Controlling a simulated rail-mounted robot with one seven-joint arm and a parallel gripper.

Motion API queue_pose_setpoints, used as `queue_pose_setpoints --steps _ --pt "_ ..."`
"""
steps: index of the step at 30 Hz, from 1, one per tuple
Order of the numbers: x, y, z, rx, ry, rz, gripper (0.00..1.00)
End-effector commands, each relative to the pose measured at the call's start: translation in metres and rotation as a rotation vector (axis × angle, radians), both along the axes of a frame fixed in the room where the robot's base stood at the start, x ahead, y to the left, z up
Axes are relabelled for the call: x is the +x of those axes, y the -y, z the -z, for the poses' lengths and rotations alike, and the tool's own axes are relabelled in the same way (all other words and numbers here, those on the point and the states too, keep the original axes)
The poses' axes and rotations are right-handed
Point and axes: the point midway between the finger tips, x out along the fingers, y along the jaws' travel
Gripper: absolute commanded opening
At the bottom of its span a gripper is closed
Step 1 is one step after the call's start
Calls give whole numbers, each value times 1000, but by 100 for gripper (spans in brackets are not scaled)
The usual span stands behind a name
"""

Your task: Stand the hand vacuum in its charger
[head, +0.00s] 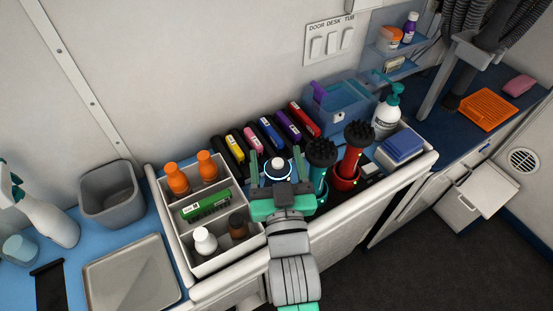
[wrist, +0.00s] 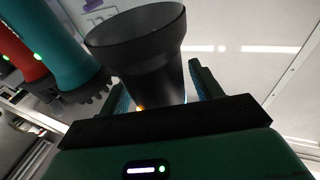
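The hand vacuum looks to be the dark, flared body (wrist: 140,45) between my fingers in the wrist view; its white-and-dark top with a blue ring (head: 278,168) shows in the head view. My gripper (head: 278,172) has one finger on each side of it. Gaps show beside the fingers in the head view, so it looks open around the vacuum. A small orange light glows low on the dark body in the wrist view. My gripper and wrist hide the vacuum's lower part in the head view. I cannot make out its charger or whether the vacuum rests in it.
A teal brush (head: 320,160) and a red brush (head: 355,150) stand close on the right. A white divided caddy (head: 215,225) with bottles is on the left. Several coloured cases (head: 270,133) line the wall behind. A pump bottle (head: 387,112) stands back right.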

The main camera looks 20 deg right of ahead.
Motion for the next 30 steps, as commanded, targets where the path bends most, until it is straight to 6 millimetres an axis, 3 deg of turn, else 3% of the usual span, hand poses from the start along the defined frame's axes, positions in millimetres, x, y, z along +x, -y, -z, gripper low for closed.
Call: queue_pose_setpoints --steps 7,21,30 --pt "-1 0 -5 0 0 0 64" --pt "-99 -31 19 -1 -3 0 64" --pt "-113 -36 18 0 0 0 64"
